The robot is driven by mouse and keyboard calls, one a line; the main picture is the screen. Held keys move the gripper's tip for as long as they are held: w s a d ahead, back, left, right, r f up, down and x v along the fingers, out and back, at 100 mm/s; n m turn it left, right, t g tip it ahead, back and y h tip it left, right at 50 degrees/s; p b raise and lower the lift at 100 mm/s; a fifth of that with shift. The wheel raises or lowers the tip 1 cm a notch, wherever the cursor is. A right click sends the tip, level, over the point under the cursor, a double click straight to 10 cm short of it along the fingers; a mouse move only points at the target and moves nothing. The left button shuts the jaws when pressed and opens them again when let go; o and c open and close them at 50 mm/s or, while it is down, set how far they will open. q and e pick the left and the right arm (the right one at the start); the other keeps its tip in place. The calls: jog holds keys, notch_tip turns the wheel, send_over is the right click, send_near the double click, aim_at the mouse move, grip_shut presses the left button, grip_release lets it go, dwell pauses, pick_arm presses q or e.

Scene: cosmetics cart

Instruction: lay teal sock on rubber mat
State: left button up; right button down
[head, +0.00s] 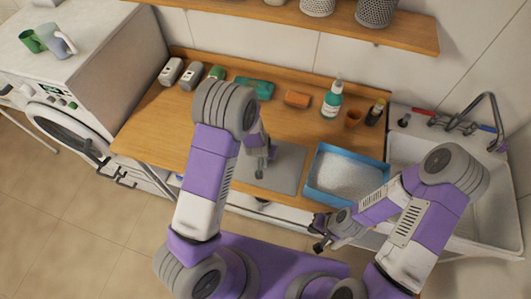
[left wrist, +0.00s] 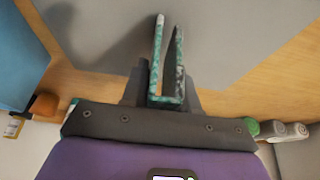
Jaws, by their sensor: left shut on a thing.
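My left gripper (head: 263,168) points down over the grey rubber mat (head: 288,170) at the counter's front. In the left wrist view, a thin teal, white-speckled piece, which I take for the teal sock (left wrist: 180,75), stands in a narrow U between the dark fingers of this gripper (left wrist: 160,85). The gripper is shut on it. The mat (left wrist: 230,35) lies beyond; I cannot tell whether the sock touches it. In the head view the gripper and arm hide the sock. My right gripper (head: 320,236) is empty and open before the counter's front edge.
A blue tray (head: 313,180) of pale grains stands right of the mat, with the sink (head: 410,150) beyond.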

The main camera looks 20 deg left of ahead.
pick_arm(q)
jog(key=shift+f, duration=0.4)
jog(key=shift+f, duration=0.2)
jog(key=o, duration=0.9)
jog(key=shift+o, duration=0.2)
jog(key=shift+r, duration=0.15)
